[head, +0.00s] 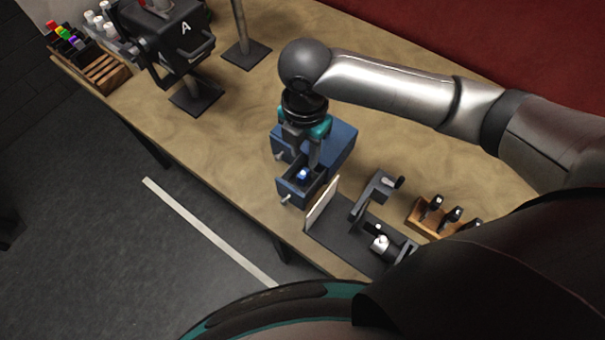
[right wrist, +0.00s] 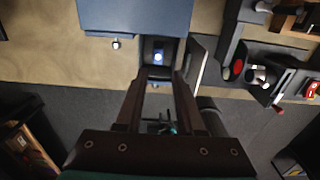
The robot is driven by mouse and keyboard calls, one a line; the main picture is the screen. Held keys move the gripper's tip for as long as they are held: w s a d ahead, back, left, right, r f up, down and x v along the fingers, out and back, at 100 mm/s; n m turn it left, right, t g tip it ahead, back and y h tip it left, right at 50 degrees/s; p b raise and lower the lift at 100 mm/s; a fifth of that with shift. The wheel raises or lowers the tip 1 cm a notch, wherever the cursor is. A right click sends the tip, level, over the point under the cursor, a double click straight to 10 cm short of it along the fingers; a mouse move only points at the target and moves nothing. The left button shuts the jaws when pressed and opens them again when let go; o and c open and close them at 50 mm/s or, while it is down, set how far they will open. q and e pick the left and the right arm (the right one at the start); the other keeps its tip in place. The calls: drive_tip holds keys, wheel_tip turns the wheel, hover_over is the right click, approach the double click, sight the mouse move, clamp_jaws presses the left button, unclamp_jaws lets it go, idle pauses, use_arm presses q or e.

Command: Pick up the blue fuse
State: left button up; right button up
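The blue fuse (head: 303,174) lies inside an open drawer (head: 290,190) of a small blue cabinet (head: 340,150) on the table. The fuse also shows in the right wrist view (right wrist: 158,57) as a small bright blue piece inside the dark drawer. My right gripper (head: 314,160) points down close above the open drawer. In the right wrist view its two fingers (right wrist: 159,78) are apart, with nothing held between them, and the fuse shows just beyond the tips. Whether a finger touches the drawer cannot be told. My left gripper is out of view.
A second drawer (head: 283,155) beside the open one looks shut. A pale upright panel (head: 322,203) stands close right of the open drawer, by a dark fixture (head: 368,196) and a wooden block (head: 430,213) with dark-handled pieces. A black machine marked A (head: 170,40) stands far left.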

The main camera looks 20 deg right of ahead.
sight(303, 173)
wheel_tip(303, 173, down, 10)
drive_tip(key=shift+w+r, duration=0.15)
idle(0.3)
clamp_jaws()
idle(0.4)
